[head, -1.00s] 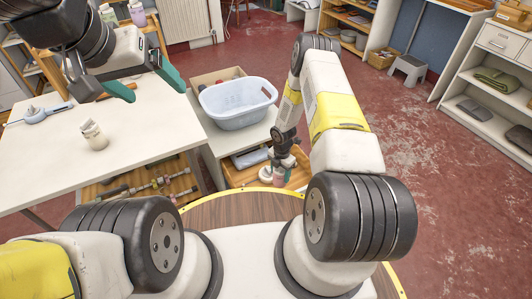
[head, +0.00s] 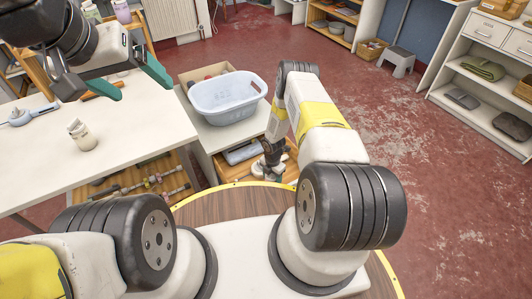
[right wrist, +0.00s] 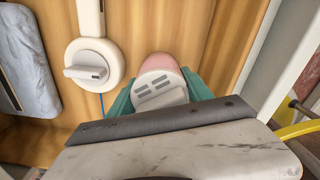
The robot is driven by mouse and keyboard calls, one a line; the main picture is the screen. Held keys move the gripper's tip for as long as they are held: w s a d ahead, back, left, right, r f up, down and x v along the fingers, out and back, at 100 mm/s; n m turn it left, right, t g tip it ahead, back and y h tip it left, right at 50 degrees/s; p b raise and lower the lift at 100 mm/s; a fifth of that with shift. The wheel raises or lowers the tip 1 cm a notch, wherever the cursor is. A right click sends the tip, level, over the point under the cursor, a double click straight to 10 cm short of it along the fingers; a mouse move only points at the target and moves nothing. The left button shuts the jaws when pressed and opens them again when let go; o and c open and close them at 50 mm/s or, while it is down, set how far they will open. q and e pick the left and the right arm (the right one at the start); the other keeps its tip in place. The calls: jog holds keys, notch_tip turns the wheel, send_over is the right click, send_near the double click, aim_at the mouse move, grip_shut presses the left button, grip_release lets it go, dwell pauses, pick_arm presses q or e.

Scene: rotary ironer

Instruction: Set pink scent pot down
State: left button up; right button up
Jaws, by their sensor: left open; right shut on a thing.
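The pink scent pot (right wrist: 162,68) has a pink rounded end and a pale slotted face. In the right wrist view it sits between the green fingertips of my right gripper (right wrist: 160,92), which is shut on it. Wooden board lies behind it; I cannot tell whether the pot touches the board. In the head view my right gripper (head: 272,158) reaches down to the low wooden shelf or drawer (head: 228,170), and my arm mostly hides the pot. My left gripper (head: 132,80) is open and empty above the white table.
A white round device with a handle (right wrist: 95,62) lies just left of the pot. A folded blue-grey cloth (right wrist: 25,58) is further left. A pale blue basket (head: 227,97) stands above the shelf. A small white jar (head: 82,135) stands on the white table (head: 140,125).

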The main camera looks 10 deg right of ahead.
jog(key=o, duration=1.4)
notch_tip(320, 180, up, 12)
jog(key=shift+f, duration=0.15)
jog(key=w+d+r+m+t, duration=0.1)
jog(key=w+r+m, duration=0.15)
jog(key=r, duration=0.65)
jog(key=w+d+r+m, duration=0.1)
jog(key=w+r+m, duration=0.15)
jog(key=r, duration=0.65)
jog(key=s+r+m+t, duration=0.15)
jog(key=r+m, duration=0.25)
jog(key=r, duration=0.6)
jog(key=s+r+m+t, duration=0.1)
jog(key=s+r+m, duration=0.2)
jog(key=r, duration=0.8)
jog(key=s+a+r+m+t+y, duration=0.1)
jog(key=s+a+r+m, duration=0.1)
jog(key=s+r+m, duration=0.4)
jog(key=s+a+r+m+t+y, duration=0.1)
jog(key=s+a+r+m, duration=0.1)
jog(key=s+r+m, duration=0.5)
jog(key=s+r, duration=0.6)
jog(key=s, duration=0.6)
jog(key=shift+r+t, duration=0.15)
jog(key=shift+t, duration=0.2)
